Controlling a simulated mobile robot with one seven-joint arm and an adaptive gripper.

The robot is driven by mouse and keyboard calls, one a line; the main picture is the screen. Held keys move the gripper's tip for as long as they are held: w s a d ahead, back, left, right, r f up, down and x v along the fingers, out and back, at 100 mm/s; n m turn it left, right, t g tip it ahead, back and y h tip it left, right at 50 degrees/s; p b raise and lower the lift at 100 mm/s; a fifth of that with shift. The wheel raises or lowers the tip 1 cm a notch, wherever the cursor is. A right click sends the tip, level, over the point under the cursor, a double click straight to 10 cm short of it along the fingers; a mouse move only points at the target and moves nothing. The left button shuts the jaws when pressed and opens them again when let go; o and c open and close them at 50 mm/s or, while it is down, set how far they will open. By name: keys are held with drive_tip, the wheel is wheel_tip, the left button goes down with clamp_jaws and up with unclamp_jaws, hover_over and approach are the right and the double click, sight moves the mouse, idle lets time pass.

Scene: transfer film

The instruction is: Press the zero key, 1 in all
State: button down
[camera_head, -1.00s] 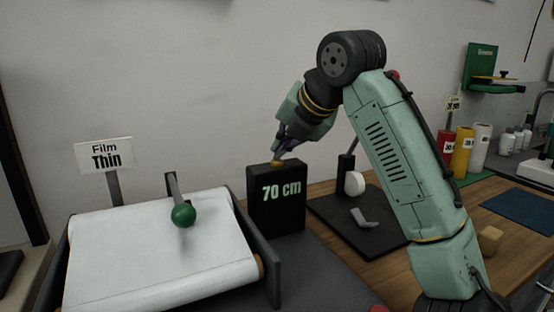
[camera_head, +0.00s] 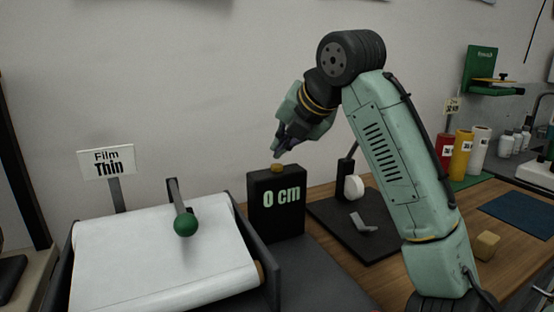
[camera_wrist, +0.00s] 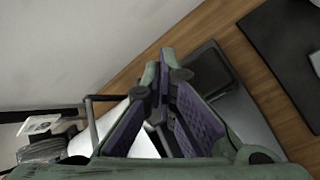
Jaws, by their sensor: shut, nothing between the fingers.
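A black counter box (camera_head: 262,222) stands beside the film roller and its face reads "0 cm". The zero key (camera_head: 277,167) is a small yellow-orange button on top of the box. My gripper (camera_head: 279,154) is shut and empty, its tips just above the key with a small gap. In the wrist view the shut fingers (camera_wrist: 168,62) point toward the dark box (camera_wrist: 213,66); the key is hidden there.
A black stand (camera_head: 335,215) with a white disc is right of the box.

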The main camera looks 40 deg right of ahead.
sight(281, 164)
wheel_tip(281, 164, up, 5)
drive_tip(key=p, duration=0.5)
drive_tip(key=shift+r, duration=0.1)
idle(1.0)
